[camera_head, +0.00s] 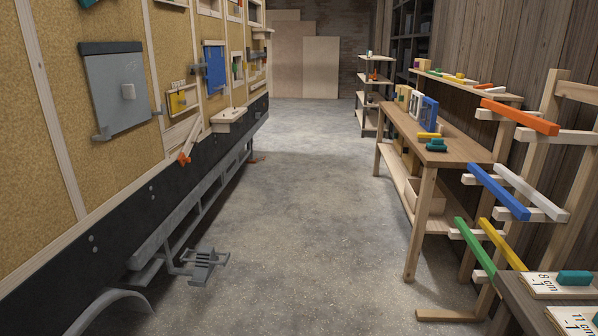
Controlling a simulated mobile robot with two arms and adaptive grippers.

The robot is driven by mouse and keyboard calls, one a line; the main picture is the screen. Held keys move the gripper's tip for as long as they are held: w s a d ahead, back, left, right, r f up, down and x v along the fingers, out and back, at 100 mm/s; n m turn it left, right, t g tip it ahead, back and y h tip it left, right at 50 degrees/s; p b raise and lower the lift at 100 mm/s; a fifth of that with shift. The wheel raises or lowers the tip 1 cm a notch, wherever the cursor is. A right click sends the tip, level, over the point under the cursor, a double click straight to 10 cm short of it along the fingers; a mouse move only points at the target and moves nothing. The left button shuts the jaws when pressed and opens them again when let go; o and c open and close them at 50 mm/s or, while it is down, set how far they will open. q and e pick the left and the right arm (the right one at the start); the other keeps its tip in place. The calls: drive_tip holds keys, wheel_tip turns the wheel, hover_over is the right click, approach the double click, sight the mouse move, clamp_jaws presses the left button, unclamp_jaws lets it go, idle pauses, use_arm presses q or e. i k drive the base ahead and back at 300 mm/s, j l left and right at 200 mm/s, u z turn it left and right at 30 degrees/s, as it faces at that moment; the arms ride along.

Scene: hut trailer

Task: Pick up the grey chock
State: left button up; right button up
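I cannot make out a grey chock in the head view. A grey folding step (205,260) juts out low from the side of the trailer (100,215) at the left. A pale grey curved wheel guard (108,302) shows at the bottom left, and what lies under or behind it is hidden. Neither of my grippers is in view.
A concrete aisle (305,200) runs clear down the middle. On the right stand a wooden workbench (455,148) with small coloured items, a rack (550,135) with coloured bars, and a dark table (520,300) with number cards. A wooden foot (447,315) lies on the floor.

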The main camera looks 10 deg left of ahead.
sight(206, 260)
drive_tip(key=i+l, duration=0.1)
drive_tip(key=i, duration=2.15)
drive_tip(key=i+u, duration=0.45)
drive_tip(key=i+l+u, duration=0.2)
drive_tip(key=i+u, duration=0.25)
drive_tip(key=i+l+u, duration=0.3)
drive_tip(key=u, duration=0.15)
drive_tip(key=i+l+u, duration=0.45)
drive_tip(key=k, duration=0.1)
